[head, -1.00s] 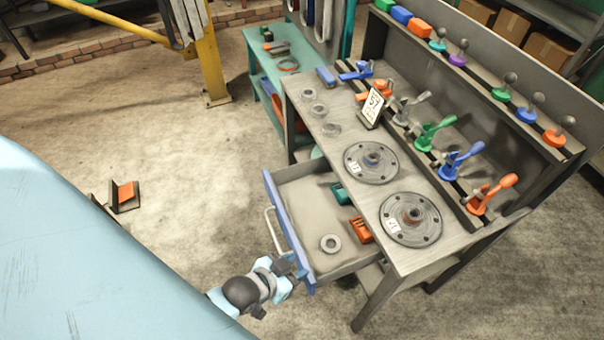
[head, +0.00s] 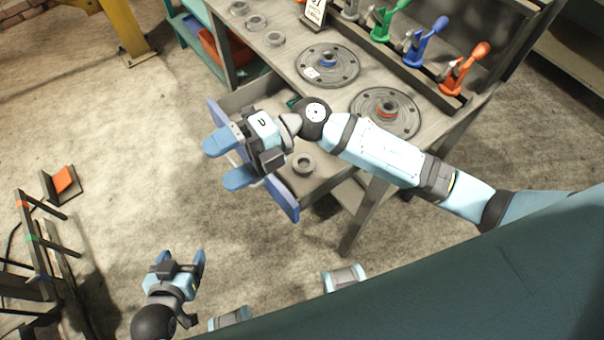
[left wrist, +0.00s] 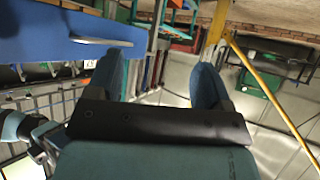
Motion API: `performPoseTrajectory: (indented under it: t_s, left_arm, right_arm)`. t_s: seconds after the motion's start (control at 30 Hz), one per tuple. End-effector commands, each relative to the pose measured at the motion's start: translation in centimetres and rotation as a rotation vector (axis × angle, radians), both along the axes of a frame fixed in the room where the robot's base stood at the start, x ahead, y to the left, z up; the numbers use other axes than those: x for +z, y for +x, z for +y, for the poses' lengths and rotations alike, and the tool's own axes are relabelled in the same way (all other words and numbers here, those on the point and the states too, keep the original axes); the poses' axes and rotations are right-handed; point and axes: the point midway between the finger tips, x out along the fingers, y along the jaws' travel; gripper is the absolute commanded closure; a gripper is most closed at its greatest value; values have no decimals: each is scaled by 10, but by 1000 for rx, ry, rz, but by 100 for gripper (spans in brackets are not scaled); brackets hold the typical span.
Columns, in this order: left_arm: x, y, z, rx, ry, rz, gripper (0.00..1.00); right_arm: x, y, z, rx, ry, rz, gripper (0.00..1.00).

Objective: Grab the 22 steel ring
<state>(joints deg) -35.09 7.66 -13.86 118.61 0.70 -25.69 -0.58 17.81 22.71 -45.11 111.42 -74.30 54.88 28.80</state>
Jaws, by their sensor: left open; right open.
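Several grey steel rings are in the head view. One ring (head: 303,164) lies in the open drawer. Three more stand on the bench top: one (head: 238,8), a middle one (head: 256,22) and a nearer one (head: 274,39). I cannot read a 22 on any of them. My right gripper (head: 222,160) is open and empty, above the drawer's front, left of the drawer ring. My left gripper (head: 181,257) is open and empty, well below the drawer in the picture. Its fingers show apart in the left wrist view (left wrist: 160,80).
The drawer's blue front (head: 285,197) sticks out from the bench (head: 310,100); my right arm hides part of the drawer. Two flanged discs (head: 342,78) (head: 402,128) stand on the bench. A dark rack (head: 35,245) is at left.

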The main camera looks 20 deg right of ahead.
Motion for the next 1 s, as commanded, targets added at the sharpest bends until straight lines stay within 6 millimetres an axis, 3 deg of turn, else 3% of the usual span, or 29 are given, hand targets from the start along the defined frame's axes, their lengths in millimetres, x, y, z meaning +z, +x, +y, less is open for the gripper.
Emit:
performPoseTrajectory:
  t_s: [0.03,0.13,0.2,0.3,0.43,0.53,0.67,1.0]
  left_arm:
    - [-19,1,-1,0,-3,-4,27]
    - [-34,3,-1,1,-6,-5,27]
    - [-43,3,-2,1,-8,-4,27]
    - [-52,4,-3,1,-11,-5,27]
    - [-59,4,-4,1,-14,-5,27]
    - [-60,4,-4,0,-16,-7,27]
    - [-58,5,-4,1,-18,-12,27]
    - [-62,4,-5,-2,-14,-13,27]
  right_arm:
    - [-32,3,-5,88,-152,-106,8]
    - [-77,15,-28,215,-483,-270,8]
    - [-101,34,-54,259,-719,-362,8]
    - [-120,64,-93,266,-1016,-454,8]
    - [-123,95,-133,228,-1291,-519,8]
    - [-121,107,-150,200,-1404,-540,8]
    - [-130,112,-158,189,-1451,-543,8]
    - [-192,111,-157,190,-1447,-544,8]
